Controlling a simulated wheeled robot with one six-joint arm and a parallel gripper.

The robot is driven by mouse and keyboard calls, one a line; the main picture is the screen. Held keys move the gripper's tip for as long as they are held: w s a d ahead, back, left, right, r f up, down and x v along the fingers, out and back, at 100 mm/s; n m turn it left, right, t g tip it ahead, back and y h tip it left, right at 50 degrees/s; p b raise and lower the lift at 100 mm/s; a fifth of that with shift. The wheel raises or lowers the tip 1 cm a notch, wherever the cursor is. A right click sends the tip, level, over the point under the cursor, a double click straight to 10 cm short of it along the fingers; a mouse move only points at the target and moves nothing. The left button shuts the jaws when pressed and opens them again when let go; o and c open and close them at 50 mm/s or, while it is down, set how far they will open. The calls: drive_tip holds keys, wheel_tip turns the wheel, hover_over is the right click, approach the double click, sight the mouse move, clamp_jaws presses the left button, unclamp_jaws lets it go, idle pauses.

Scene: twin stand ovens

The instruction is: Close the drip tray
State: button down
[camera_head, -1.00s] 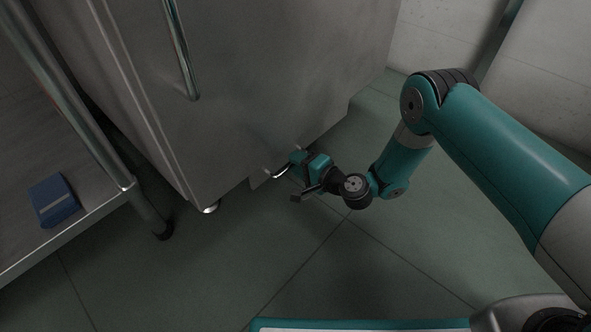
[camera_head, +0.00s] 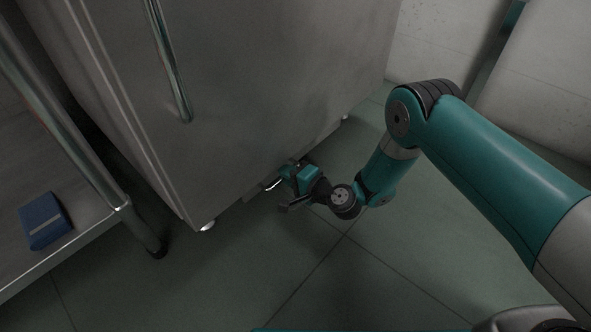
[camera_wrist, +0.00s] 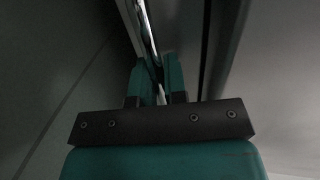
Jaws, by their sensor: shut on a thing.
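The drip tray (camera_head: 249,195) shows as a thin metal edge low under the oven's bottom. Its bright bar handle (camera_head: 273,184) is at my gripper (camera_head: 284,179). In the wrist view the handle (camera_wrist: 147,28) runs down between the two teal fingers of my gripper (camera_wrist: 160,82), which are shut on it. Most of the tray is hidden under the oven and behind my gripper. How far the tray stands out is hard to tell.
The steel oven (camera_head: 240,90) stands on short feet, with a long vertical door handle (camera_head: 168,62). A steel table (camera_head: 90,235) with a blue box (camera_head: 44,220) is at the left. The tiled floor (camera_head: 330,265) in front of the oven is clear.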

drive_tip(key=shift+w+a, duration=0.2)
drive_tip(key=shift+a, duration=0.3)
drive_tip(key=c, duration=1.2)
unclamp_jaws()
drive_tip(key=shift+d, duration=0.25)
